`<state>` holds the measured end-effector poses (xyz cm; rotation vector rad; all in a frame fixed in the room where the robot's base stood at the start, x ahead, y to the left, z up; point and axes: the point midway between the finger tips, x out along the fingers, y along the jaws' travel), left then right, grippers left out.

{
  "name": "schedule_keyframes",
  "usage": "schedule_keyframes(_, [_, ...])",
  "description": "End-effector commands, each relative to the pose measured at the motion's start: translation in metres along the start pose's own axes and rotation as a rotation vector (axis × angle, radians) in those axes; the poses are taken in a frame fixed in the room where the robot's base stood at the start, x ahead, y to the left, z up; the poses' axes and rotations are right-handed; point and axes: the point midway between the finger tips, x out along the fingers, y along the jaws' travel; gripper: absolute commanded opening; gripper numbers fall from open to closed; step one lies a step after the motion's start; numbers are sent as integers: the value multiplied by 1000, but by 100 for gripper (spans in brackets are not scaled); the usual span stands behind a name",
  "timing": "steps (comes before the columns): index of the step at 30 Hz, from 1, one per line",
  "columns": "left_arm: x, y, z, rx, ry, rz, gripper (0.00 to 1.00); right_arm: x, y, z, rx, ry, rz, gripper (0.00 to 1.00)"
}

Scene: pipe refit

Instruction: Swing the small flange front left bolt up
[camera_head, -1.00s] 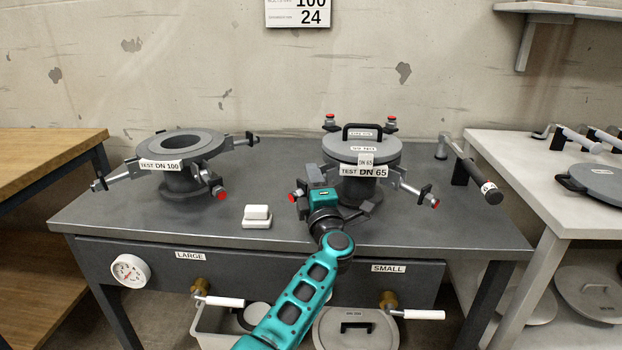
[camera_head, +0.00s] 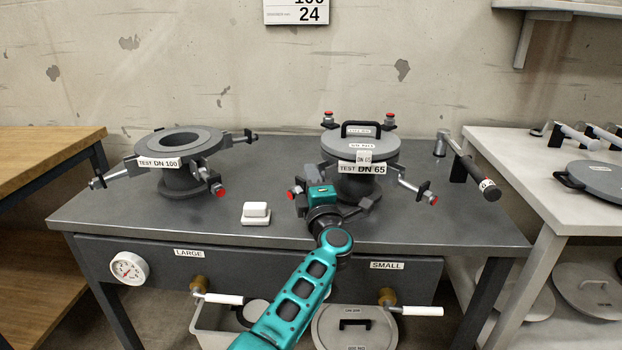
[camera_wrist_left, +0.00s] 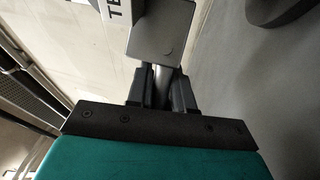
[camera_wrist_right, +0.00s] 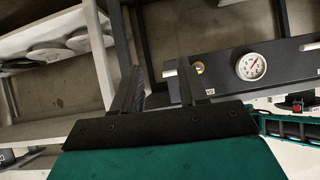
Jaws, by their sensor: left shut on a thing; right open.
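The small flange (camera_head: 361,146), labelled TEST DN 65, stands on the right half of the bench with a handled cover on top. My left gripper (camera_head: 307,190) is at its front left side, shut on the front left bolt, mostly hidden by the jaws in the head view. In the left wrist view the grey bolt shaft (camera_wrist_left: 160,86) lies between the dark fingers (camera_wrist_left: 161,94), below a grey block. The front right bolt (camera_head: 416,190) points outward and down. The two back bolts (camera_head: 328,121) (camera_head: 389,121) stand upright. My right gripper (camera_wrist_right: 160,84) is open and empty, away from the flange.
The large flange (camera_head: 180,146), labelled TEST DN 100, stands at the left with its bolts splayed out. A small white block (camera_head: 256,214) lies between the flanges. A black-handled tool (camera_head: 475,178) stands at the right edge. The bench (camera_head: 240,180) is clear around the white block.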

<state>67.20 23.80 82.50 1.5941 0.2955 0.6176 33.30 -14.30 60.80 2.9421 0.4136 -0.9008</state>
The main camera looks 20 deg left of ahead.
Motion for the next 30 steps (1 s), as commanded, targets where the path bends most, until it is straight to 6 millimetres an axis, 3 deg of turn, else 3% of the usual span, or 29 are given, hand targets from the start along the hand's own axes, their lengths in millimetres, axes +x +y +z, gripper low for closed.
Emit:
schedule_keyframes(8, [1,3,0,15,-3,-10,0,-5,0,-8,-1,3,1,43])
schedule_keyframes(16, [2,13,1,104,-25,-59,0,-24,4,-26,-8,-3,14,43])
schedule_keyframes(26, [5,19,2,282,-67,-156,0,-60,2,-81,-13,3,14,43])
schedule_keyframes(30, [5,20,3,358,-84,-196,0,-68,12,-74,-8,-13,45,43])
